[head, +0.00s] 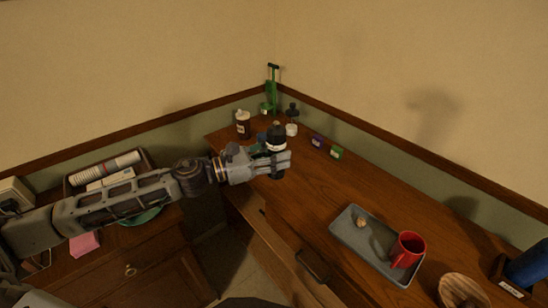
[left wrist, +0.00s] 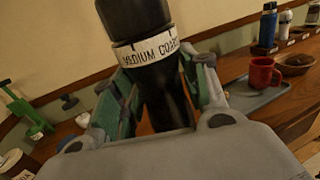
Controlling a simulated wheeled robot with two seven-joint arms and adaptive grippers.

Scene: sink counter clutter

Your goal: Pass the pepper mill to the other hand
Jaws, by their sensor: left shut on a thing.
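The pepper mill (head: 277,134) is dark with a white band. In the left wrist view the pepper mill (left wrist: 140,50) stands large between the fingers, and its band reads "MEDIUM COA…", the rest cut off from sight. My left gripper (head: 275,164) is shut on it, with one finger on each side, near the counter's left edge. The left gripper's fingers (left wrist: 160,95) also show in the left wrist view. The mill's lower part is partly hidden by the gripper. My right gripper is not in view.
A grey tray (head: 345,232) holds a red mug (head: 408,249) and a small brownish thing. A brown bottle (head: 243,124), a green-handled tool (head: 271,90) and small purple and green boxes stand toward the back corner. The counter's middle is clear.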

